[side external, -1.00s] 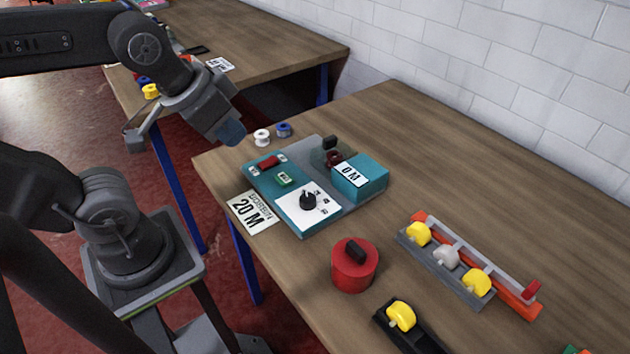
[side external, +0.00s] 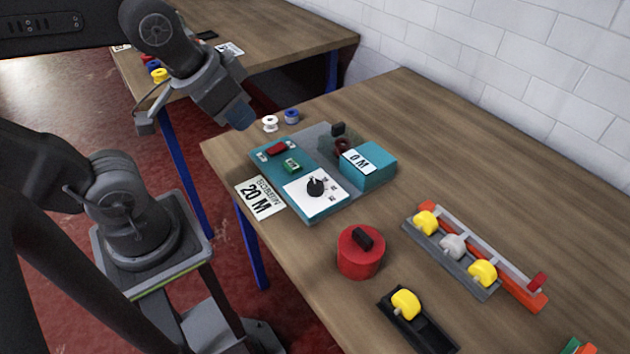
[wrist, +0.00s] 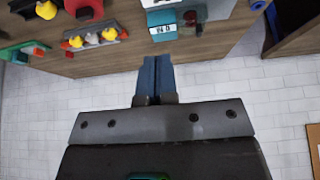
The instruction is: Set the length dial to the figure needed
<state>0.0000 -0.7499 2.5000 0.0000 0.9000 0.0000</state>
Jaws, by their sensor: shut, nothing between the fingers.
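The length dial (side external: 316,186) is a black knob on a white plate, on the front of a flat teal machine (side external: 328,208). Small marks stand beside it, too small to read. A teal box (side external: 375,178) on the machine carries a label reading 0 M; the box also shows in the wrist view (wrist: 160,17). A card (side external: 260,197) reading 20 M lies at the machine's left edge. My gripper (side external: 242,118) is in the air beyond the table's left edge, left of the machine and apart from it. Its blue fingers (wrist: 155,80) are shut and empty.
A green button (side external: 292,165) and a red one (side external: 277,148) sit on the machine. White (side external: 270,123) and blue (side external: 291,116) spools stand behind. A red round pot (side external: 360,252), a black holder (side external: 420,325) and a rack of spools (side external: 455,262) lie in front.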

